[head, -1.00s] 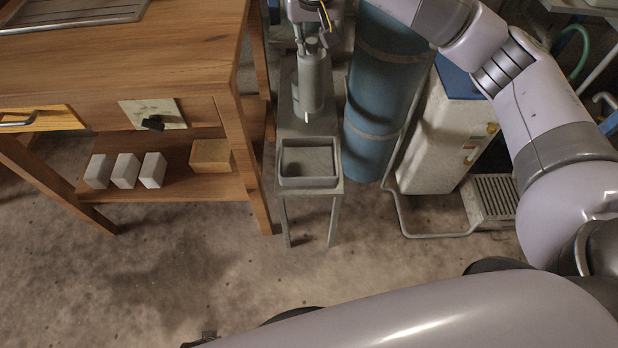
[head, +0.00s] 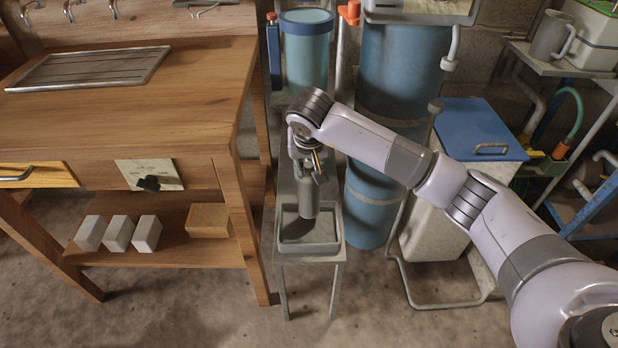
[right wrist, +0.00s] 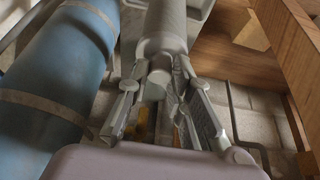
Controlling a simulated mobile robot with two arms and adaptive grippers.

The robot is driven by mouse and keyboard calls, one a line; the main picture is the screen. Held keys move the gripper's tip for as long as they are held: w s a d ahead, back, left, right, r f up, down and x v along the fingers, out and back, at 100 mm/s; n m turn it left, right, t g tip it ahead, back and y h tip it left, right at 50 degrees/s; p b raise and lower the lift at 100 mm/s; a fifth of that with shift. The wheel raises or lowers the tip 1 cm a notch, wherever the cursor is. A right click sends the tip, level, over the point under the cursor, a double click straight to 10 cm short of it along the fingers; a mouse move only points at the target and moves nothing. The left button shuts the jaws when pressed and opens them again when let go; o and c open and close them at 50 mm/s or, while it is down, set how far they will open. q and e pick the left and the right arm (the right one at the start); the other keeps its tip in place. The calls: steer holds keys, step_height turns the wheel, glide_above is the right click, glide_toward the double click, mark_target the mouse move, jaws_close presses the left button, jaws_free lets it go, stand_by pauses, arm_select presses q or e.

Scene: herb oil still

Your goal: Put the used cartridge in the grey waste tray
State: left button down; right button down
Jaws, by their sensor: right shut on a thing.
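The used cartridge (head: 307,203) is a grey cylinder, held upright with its lower end at the opening of the grey waste tray. My right gripper (head: 308,172) is shut on its upper part; the right wrist view also shows the fingers (right wrist: 165,95) around the narrow end of the cartridge (right wrist: 165,25). The grey waste tray (head: 310,249) sits on the front end of a narrow grey stand. I cannot tell whether the cartridge touches the tray floor. My left gripper is not in view.
The wooden workbench (head: 120,110) stands close on the left, with white blocks (head: 118,233) on its lower shelf. A blue cylinder (head: 370,200) and a white box with a blue lid (head: 470,135) stand to the right.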

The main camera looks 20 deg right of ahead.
mark_target(309, 175)
step_height(309, 175, down, 4)
steer(key=shift+f, duration=0.1)
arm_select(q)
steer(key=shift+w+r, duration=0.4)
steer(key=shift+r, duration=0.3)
arm_select(e)
steer(key=shift+f, duration=0.1)
arm_select(q)
steer(key=shift+b, duration=0.35)
arm_select(e)
steer(key=shift+f, duration=0.15)
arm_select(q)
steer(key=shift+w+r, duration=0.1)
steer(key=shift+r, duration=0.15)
arm_select(e)
steer(key=c, duration=1.4)
jaws_free()
steer(key=shift+c, duration=0.2)
steer(key=shift+r, duration=0.35)
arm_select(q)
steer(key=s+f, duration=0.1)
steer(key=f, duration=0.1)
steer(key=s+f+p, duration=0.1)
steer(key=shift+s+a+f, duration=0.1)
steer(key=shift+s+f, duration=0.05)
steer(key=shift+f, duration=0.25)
arm_select(e)
steer(key=v, duration=1.1)
steer(key=shift+s+r, duration=0.25)
